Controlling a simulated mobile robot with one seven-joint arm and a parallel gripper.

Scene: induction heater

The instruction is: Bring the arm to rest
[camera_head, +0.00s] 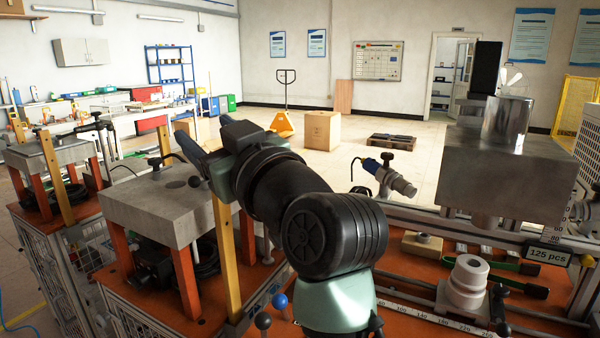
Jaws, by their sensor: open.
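My gripper (206,134) is at the end of my dark arm, left of the picture's middle, pointing away to the upper left. Its two blue-tipped fingers stand apart, with nothing seen between them. It appears in front of or above the back edge of a grey block-topped stand (150,208); I cannot tell the exact height or gap. My arm's black joint and pale green link fill the lower middle and hide part of the orange bench.
A metal box (508,172) is mounted at right above the orange bench (415,285). A white cylindrical part (466,276) and green-handled tools (500,265) are below it. A blue-and-silver fixture (388,176) stands right of my arm. A yellow post (226,255) rises close below my gripper.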

